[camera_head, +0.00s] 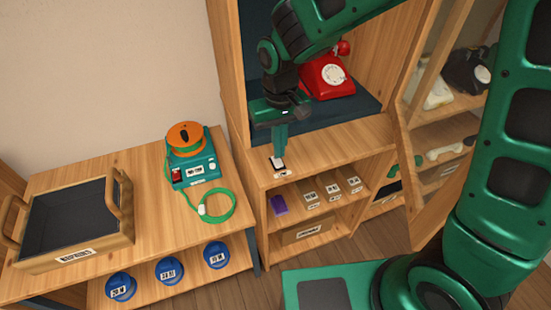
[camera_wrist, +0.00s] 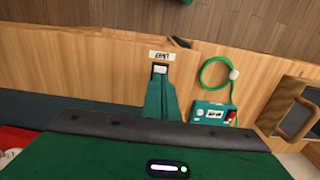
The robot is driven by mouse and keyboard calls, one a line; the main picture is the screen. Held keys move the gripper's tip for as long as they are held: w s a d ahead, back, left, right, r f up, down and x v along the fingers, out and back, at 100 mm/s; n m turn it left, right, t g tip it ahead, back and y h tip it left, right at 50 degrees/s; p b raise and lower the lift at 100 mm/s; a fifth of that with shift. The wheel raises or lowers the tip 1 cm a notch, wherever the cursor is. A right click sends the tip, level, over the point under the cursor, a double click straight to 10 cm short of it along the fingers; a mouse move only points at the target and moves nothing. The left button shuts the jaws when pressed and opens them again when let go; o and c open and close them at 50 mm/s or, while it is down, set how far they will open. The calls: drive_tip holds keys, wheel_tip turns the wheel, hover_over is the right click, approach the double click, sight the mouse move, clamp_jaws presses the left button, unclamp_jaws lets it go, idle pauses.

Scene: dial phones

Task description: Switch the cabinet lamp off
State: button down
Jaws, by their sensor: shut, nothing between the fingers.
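The lamp switch (camera_head: 277,163) is a small black and white rocker on the wooden ledge in front of the cabinet's open niche. It also shows in the wrist view (camera_wrist: 160,69), beside a white label (camera_wrist: 163,56) that seems to read LAMP upside down. My gripper (camera_head: 281,154) is shut and empty, with its green fingers pointing down at the switch. In the wrist view my fingertips (camera_wrist: 160,78) lie right at the switch and cover part of it. I cannot tell whether they touch it. The lamp itself is not seen.
A red dial phone (camera_head: 326,76) stands in the niche behind my gripper. To the left, a table holds a teal device (camera_head: 195,172) with a green cord and a wooden tray (camera_head: 105,245). Shelves below the ledge hold a purple box (camera_head: 279,205) and small labelled items.

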sight(279, 164)
drive_tip(key=shift+r, duration=1.85)
drive_tip(key=shift+f, duration=0.1)
